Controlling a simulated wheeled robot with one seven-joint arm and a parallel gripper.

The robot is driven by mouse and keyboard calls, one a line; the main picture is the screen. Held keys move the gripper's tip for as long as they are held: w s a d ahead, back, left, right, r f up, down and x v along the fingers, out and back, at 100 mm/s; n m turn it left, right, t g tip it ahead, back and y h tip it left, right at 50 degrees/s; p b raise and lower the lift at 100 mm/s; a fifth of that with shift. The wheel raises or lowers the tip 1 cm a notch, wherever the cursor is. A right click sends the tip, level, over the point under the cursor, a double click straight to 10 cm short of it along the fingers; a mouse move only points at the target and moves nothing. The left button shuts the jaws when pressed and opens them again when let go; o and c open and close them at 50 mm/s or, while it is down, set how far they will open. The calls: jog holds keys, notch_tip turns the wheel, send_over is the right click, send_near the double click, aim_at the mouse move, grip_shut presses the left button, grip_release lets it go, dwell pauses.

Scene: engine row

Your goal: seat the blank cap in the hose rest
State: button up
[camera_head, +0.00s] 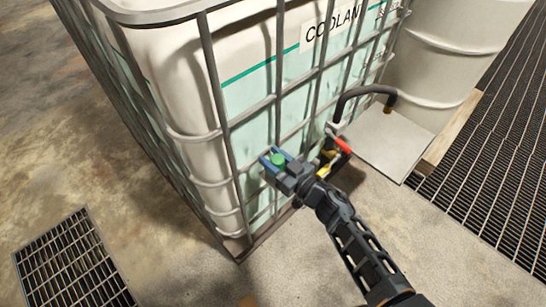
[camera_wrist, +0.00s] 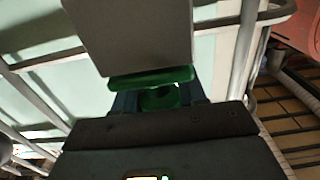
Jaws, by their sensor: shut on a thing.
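My gripper (camera_head: 273,162) is shut on a green cap, the blank cap (camera_head: 278,159), in front of the cage of the coolant tank. In the wrist view the cap (camera_wrist: 152,78) shows as a green flange and round body between the dark fingers. A plain grey block (camera_wrist: 130,35) stands in front of the cap in that view and hides part of it. I cannot tell whether block and cap touch. I cannot make out the hose rest with certainty. A black hose (camera_head: 358,93) with a brass end arches up right of my gripper.
The coolant tank (camera_head: 262,65) has grey cage bars close behind my gripper. A red handle (camera_head: 343,146) and yellow fitting (camera_head: 326,168) sit just right of it. A pale plate (camera_head: 385,142) and white drum (camera_head: 440,60) are further right. Floor grates lie at both sides.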

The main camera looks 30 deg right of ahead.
jog(key=o, duration=1.2)
jog(key=shift+c, duration=0.2)
jog(key=shift+s+f, duration=0.1)
jog(key=v, duration=0.7)
jog(key=shift+s+d+p, duration=0.1)
jog(key=shift+s+p, duration=0.15)
jog(key=shift+p, duration=0.05)
jog(key=shift+s, duration=0.1)
jog(key=s+r+m+h, duration=0.15)
jog(key=s+r, duration=0.25)
jog(key=s, duration=0.7)
jog(key=s+r+m+h, duration=0.1)
jog(key=s+r+h, duration=0.25)
jog(key=s, duration=0.75)
jog(key=s+a+r+m+g, duration=0.1)
jog(key=s+r+g, duration=0.1)
jog(key=s+r, duration=1)
notch_tip(320, 180, up, 2)
jog(key=shift+s+a+r+h, duration=0.25)
jog(key=shift+s+a+h, duration=0.05)
jog(key=shift+s+a, duration=0.1)
